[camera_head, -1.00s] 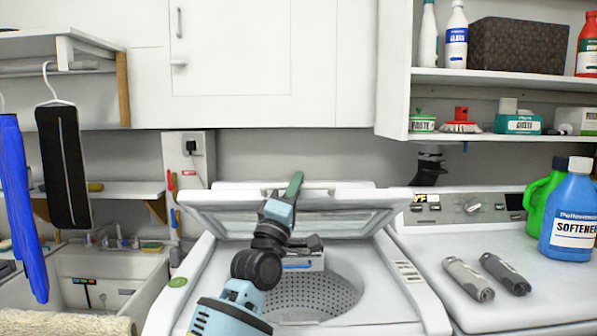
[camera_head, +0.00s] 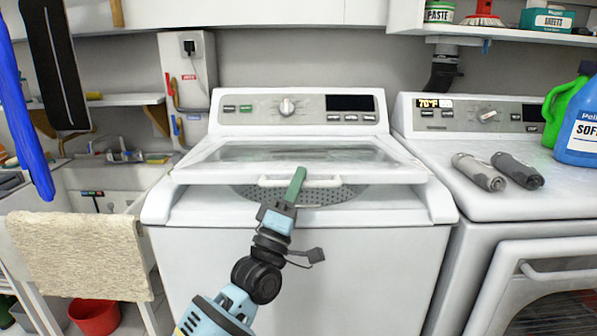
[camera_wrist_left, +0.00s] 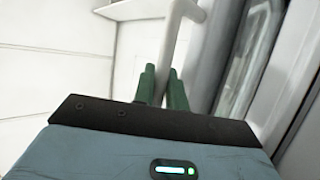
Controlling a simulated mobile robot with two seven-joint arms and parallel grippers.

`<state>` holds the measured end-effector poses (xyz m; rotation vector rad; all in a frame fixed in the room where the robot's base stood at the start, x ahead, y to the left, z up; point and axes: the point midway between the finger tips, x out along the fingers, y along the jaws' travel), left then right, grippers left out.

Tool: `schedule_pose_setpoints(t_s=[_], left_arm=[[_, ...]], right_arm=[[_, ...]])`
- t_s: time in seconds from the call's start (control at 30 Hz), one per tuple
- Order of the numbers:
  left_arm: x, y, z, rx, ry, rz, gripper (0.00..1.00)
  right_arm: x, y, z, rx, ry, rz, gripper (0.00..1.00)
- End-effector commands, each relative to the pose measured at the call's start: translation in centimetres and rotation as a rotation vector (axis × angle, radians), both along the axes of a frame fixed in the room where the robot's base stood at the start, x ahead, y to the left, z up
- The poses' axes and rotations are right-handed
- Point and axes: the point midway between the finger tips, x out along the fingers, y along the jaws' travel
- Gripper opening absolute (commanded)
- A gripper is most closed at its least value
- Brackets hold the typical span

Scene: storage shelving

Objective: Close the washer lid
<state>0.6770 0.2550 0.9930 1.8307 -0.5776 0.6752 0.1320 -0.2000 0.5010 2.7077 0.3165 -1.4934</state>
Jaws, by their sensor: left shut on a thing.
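The washer (camera_head: 300,260) is a white top loader in the middle of the head view. Its lid (camera_head: 225,174) has a glass panel and is tilted low over the tub, with its front edge still raised above the opening. The perforated drum (camera_head: 335,195) shows below that edge. A white bar handle (camera_head: 322,183) runs along the lid's front edge. My left gripper (camera_head: 298,178), with green fingers, is shut on the handle. In the left wrist view the green fingers (camera_wrist_left: 161,88) sit around the handle's bar (camera_wrist_left: 172,40). My right gripper is not in view.
A dryer (camera_head: 415,165) stands at the right with two grey cylinders (camera_head: 498,171), a blue bottle (camera_head: 580,130) and a green jug on top. A sink (camera_head: 110,185) with a beige towel (camera_head: 80,255) is at the left. A red bucket (camera_head: 95,316) stands on the floor.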

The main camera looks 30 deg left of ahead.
Motion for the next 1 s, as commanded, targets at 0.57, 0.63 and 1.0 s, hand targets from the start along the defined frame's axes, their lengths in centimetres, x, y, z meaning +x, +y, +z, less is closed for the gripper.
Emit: schedule_pose_setpoints(t_s=[0.57,0.63,1.0], left_arm=[[-0.10,-0.09,-0.21,0.000,-0.005,-0.001,0.28],[-0.09,-0.07,-0.23,0.000,-0.004,0.000,0.35],[-0.75,0.05,-1.00,0.001,-0.002,0.000,0.35]], right_arm=[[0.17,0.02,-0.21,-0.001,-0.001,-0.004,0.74],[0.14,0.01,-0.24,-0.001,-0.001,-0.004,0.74],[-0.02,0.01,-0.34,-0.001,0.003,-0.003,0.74]])
